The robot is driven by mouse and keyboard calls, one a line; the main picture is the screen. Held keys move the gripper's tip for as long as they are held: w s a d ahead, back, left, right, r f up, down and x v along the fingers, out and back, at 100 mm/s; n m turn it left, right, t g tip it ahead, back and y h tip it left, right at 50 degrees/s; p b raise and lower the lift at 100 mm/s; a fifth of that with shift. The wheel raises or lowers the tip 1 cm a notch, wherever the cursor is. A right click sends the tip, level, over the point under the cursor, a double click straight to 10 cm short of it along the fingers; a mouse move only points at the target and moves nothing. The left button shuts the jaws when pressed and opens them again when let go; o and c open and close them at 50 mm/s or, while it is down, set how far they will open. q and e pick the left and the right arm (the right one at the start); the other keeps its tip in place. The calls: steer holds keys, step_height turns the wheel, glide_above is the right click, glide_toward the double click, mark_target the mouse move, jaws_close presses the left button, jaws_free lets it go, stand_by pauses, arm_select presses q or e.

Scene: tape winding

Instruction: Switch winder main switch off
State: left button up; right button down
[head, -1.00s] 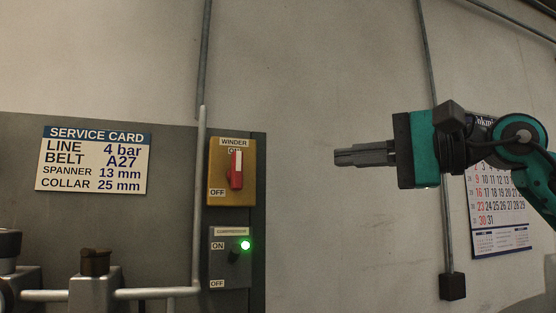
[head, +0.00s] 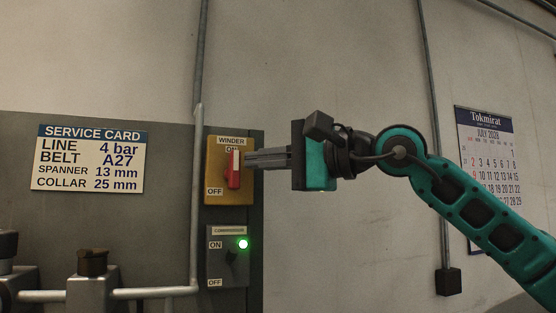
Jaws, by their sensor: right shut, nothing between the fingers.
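The winder main switch is a red handle with a white stripe (head: 233,172) on a yellow plate (head: 220,194). The plate reads WINDER, with ON at the top and OFF at the lower left. The handle stands upright, pointing to ON. My right gripper (head: 249,160) is shut and empty. Its fingertips point left and are close to the right side of the handle; I cannot tell whether they touch it. The fingers cover part of the plate's right edge. My left gripper is not in view.
Below is the compressor switch (head: 231,262) with a lit green lamp (head: 243,244). A service card (head: 90,160) hangs on the grey panel (head: 60,215). A vertical pipe (head: 197,200) runs just left of the switches. A calendar (head: 490,150) hangs on the wall behind my right arm.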

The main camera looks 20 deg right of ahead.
arm_select(q)
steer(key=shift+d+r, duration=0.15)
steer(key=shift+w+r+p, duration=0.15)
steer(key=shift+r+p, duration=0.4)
steer(key=shift+p, duration=0.1)
arm_select(e)
steer(key=shift+r, duration=0.2)
steer(key=shift+a+n, duration=0.1)
steer(key=shift+n, duration=0.2)
